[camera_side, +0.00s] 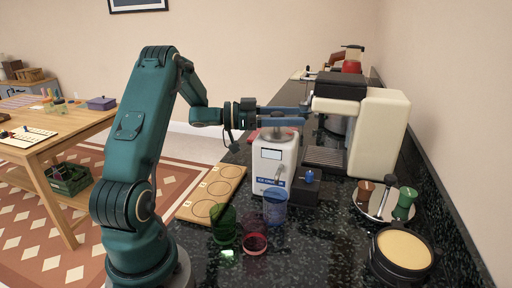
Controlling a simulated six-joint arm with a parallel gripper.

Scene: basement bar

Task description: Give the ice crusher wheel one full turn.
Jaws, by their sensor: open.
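The ice crusher (272,164) is a white upright box with a grey top, a small display and a blue label on its front. It stands on the dark speckled counter in the side view. I cannot clearly make out its wheel; it may be hidden by my gripper or by the body. My gripper (304,114) reaches in from the left with its blue fingers level, just above the crusher's top. The fingers are open, with nothing visible between them. Whether they touch the crusher cannot be told.
A cream and black coffee machine (377,134) stands close to the right of my fingertips. In front are a blue cup (275,207), a green glass (223,223) and a red glass (255,242). A wooden board (212,192) lies left; a round container (402,251) stands front right.

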